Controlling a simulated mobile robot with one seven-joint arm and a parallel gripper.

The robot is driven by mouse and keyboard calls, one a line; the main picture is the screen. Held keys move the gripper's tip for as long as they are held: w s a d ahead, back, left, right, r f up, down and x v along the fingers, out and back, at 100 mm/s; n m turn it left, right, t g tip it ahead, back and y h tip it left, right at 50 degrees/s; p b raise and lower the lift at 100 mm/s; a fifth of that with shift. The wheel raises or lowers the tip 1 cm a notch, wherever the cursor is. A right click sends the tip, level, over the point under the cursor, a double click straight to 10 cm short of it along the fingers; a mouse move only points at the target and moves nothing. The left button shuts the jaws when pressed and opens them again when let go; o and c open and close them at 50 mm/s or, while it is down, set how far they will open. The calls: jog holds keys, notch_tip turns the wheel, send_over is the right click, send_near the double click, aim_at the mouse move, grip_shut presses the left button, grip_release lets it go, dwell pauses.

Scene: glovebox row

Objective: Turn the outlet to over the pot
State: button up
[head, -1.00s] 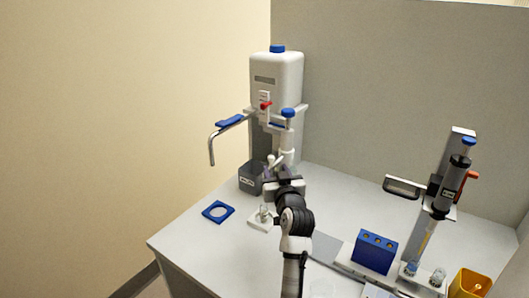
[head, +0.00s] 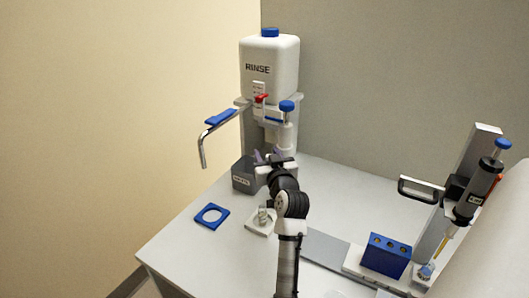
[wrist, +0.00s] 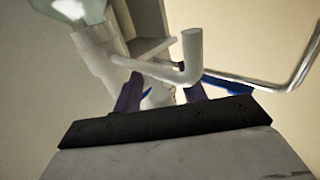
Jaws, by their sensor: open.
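The rinse bottle stand (head: 270,68) is at the back. A bent metal pipe (head: 203,150) with a blue tab (head: 221,117) reaches left from it, its end turned down. A pale bent tube, which looks like an outlet (wrist: 190,60), shows close beyond my fingertips in the wrist view; the metal pipe (wrist: 300,65) is farther right there. My gripper (head: 270,157) is open in front of the stand, its purple fingers (wrist: 163,88) apart. Whether the pale tube lies between them is unclear. A small clear vessel, perhaps the pot (head: 262,217), stands on a pale pad in front.
A dark grey labelled box (head: 243,178) stands left of my gripper. A blue rack (head: 386,256) and a syringe-like dispenser (head: 475,190) are at right.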

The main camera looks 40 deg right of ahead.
grip_shut()
dwell(0.3)
